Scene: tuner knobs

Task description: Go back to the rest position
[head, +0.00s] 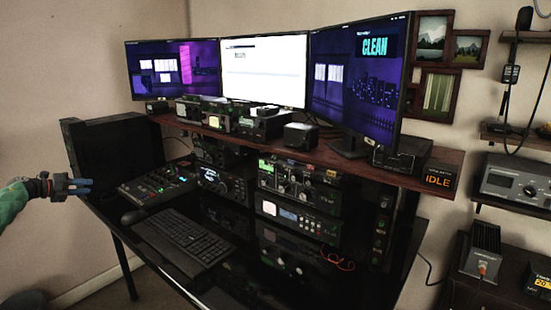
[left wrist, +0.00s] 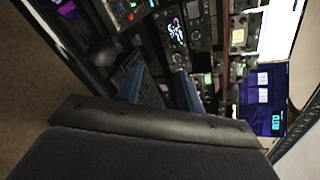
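My left gripper (head: 89,186) is at the far left of the head view, in front of the black computer case and off the left end of the desk. Its two blue fingers are apart with nothing between them. In the left wrist view the gripper (left wrist: 158,78) also shows open, with the keyboard visible beyond its fingers. It touches nothing that I can see. The tuner radios (head: 300,185) with their knobs stand stacked under the desk shelf, well right of the gripper. My right gripper is in neither view.
The black desk (head: 215,215) holds a keyboard (head: 182,242), a mouse (head: 134,217), a mixer panel (head: 157,186) and the computer case (head: 110,145). Three monitors (head: 263,72) stand on the wooden shelf (head: 330,157). A small display (head: 438,181) reads IDLE.

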